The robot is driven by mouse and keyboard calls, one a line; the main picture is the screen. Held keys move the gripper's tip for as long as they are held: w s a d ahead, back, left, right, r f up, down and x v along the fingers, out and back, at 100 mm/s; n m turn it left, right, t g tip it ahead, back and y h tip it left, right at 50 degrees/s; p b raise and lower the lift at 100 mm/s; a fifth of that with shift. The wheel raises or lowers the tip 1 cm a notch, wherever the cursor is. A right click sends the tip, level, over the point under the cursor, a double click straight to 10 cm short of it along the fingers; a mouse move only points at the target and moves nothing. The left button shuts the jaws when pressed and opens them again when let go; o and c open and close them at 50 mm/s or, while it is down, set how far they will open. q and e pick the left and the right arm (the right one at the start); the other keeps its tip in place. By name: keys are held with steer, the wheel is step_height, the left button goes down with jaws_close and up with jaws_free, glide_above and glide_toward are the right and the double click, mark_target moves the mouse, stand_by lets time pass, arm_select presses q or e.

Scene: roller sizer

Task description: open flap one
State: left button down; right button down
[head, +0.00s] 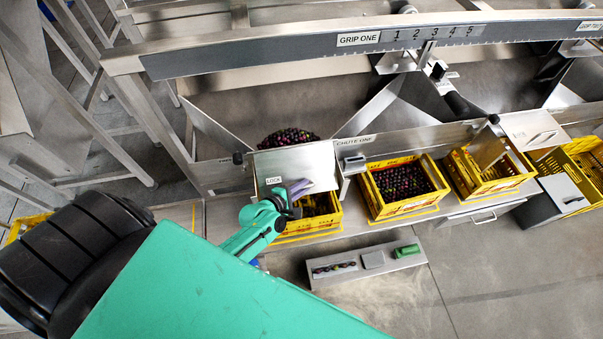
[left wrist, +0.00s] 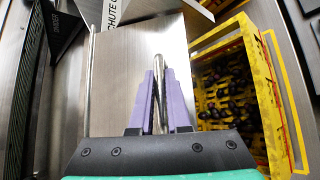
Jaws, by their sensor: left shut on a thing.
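Flap one is the bare steel plate (head: 300,160) at the mouth of chute one, with a LOCK label at its left; the same plate (left wrist: 125,70) fills the middle of the left wrist view. A thin steel bar handle (left wrist: 158,64) stands out along it. My left gripper (head: 300,188) is at the plate's lower edge. In the left wrist view its purple fingers (left wrist: 159,80) are shut on the bar, one on each side. The plate slopes over the back of a yellow crate; its exact angle is unclear. My right gripper is out of view.
The yellow crate (head: 322,226) below the flap is partly hidden by my gripper. A crate (head: 375,212) of dark fruit stands to its right, with another crate (head: 503,183) further along. Dark fruit (head: 288,136) lies behind the flap. A low tray (head: 410,260) sits in front.

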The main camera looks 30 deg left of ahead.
arm_select(q)
step_height(320, 180, up, 6)
steer(key=n+g+h+p, duration=0.1)
steer(key=g+p, duration=0.1)
steer(key=p, duration=0.6)
steer(key=shift+s+d+r+n+g, duration=0.15)
steer(key=shift+s+d+n+g, duration=0.15)
steer(key=shift+s+d+n, duration=0.1)
steer(key=c, duration=0.9)
jaws_free()
steer(key=shift+s, duration=0.1)
